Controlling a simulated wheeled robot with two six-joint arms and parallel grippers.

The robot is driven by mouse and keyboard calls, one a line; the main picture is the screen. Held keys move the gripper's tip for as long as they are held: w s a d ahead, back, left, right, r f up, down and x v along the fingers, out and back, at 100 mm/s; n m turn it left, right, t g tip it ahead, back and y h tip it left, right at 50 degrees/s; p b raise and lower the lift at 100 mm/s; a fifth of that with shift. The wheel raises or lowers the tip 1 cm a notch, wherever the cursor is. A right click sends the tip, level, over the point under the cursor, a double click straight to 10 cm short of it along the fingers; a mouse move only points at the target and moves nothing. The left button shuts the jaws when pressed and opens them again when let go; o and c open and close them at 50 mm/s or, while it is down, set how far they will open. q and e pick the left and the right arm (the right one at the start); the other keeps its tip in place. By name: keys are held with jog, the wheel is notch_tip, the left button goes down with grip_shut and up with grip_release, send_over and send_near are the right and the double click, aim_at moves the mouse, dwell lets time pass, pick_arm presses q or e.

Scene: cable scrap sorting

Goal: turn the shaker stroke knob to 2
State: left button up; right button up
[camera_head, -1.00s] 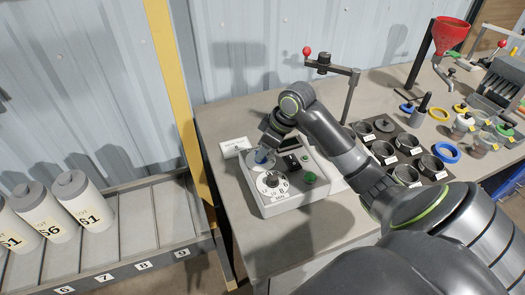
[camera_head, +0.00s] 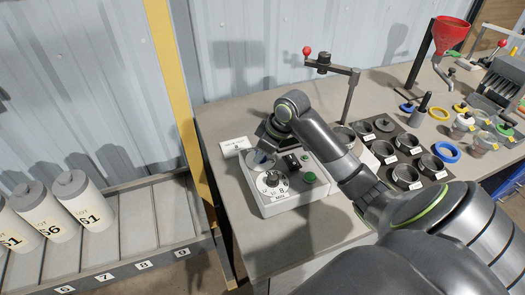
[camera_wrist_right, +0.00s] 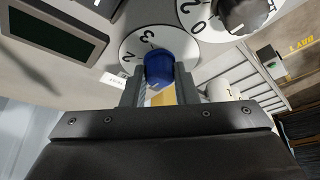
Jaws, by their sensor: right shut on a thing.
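The shaker control box (camera_head: 290,205) is a pale box on the bench with two round dials. The blue knob (camera_wrist_right: 158,68) sits on a white dial (camera_wrist_right: 128,50) where the digits 2 and 3 show. My right gripper (camera_wrist_right: 159,82) is shut on the blue knob from the near side in the wrist view. In the head view my right gripper (camera_head: 265,150) reaches down over the knob and hides most of it. I cannot tell which digit the knob points at. My left gripper is not in view.
A second dial with a dark knob (camera_head: 271,179) stands close beside the blue one and also shows in the wrist view (camera_wrist_right: 245,12). A green button (camera_head: 310,178) and a dark display (camera_wrist_right: 55,32) are on the box. A post stand (camera_head: 350,95) rises behind my arm.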

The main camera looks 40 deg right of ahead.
jog(key=shift+r+p, duration=0.15)
jog(key=shift+p, duration=0.2)
jog(key=m+h+p, duration=0.1)
jog(key=m+p, duration=0.2)
jog(key=p, duration=0.1)
jog(key=m+h+p, duration=0.1)
jog(key=m+p, duration=0.1)
jog(key=p, duration=0.3)
jog(key=m+h+p, duration=0.1)
jog(key=m+p, duration=0.2)
jog(key=p, duration=0.1)
jog(key=shift+a+r+m+t, duration=0.2)
jog(key=shift+a+m+t, duration=0.1)
jog(key=shift+f+m+h+p, duration=0.1)
jog(key=shift+m+h+p, duration=0.2)
jog(key=shift+m+p, duration=0.45)
jog(key=shift+w+f+m+h+p, duration=0.1)
jog(key=shift+m+h+p, duration=0.25)
jog(key=shift+m, duration=0.4)
jog(key=o, duration=1)
jog(key=shift+f, duration=0.1)
